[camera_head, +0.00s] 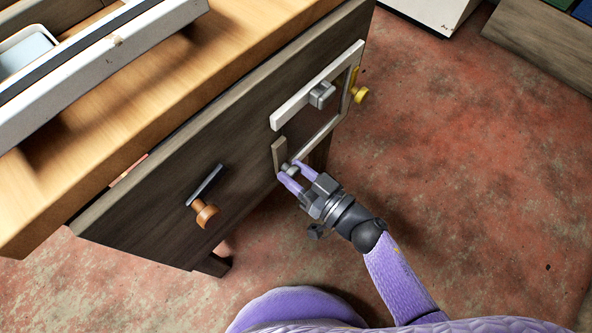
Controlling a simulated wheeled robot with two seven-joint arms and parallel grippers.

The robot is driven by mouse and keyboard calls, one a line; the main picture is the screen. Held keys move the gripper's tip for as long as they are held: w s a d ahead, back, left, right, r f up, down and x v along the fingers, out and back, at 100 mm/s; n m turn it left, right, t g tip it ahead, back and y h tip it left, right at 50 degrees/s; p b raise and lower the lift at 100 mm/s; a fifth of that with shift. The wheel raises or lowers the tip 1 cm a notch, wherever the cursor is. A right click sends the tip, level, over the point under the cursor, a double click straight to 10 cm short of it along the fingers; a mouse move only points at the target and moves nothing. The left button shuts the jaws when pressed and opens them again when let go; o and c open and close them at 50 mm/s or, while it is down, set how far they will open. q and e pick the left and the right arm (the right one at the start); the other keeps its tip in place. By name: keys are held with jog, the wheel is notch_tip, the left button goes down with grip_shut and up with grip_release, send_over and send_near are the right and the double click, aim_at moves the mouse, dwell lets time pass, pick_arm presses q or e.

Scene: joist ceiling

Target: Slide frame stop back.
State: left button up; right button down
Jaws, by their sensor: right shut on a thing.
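A pale rectangular frame (318,85) is mounted on the dark front panel of the wooden bench. A grey block (321,95) sits inside its upper part, and a yellow knob (360,94) stands at its right end. A small grey piece (279,154) forms the frame's lower left end. My right gripper (289,173) reaches the frame's lower left corner and is shut on a small metal knob (291,168) there. I cannot tell which of these parts is the frame stop. My left gripper is not in view.
A dark lever with an orange-brown knob (206,212) sticks out of the panel (150,200) left of my right gripper. The wooden bench top (190,75) carries a long grey rail and a tray.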

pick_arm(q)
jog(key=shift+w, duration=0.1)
pick_arm(e)
jog(key=shift+f, duration=0.1)
jog(key=shift+s+a, duration=0.1)
jog(key=shift+s, duration=0.05)
jog(key=shift+s+a+p, duration=0.6)
jog(key=shift+s+a, duration=0.05)
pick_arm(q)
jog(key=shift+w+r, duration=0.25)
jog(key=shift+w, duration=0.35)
pick_arm(e)
jog(key=shift+s+a, duration=0.1)
jog(key=shift+s, duration=0.05)
jog(key=c, duration=0.6)
grip_release()
jog(key=shift+c, duration=0.2)
jog(key=o, duration=0.4)
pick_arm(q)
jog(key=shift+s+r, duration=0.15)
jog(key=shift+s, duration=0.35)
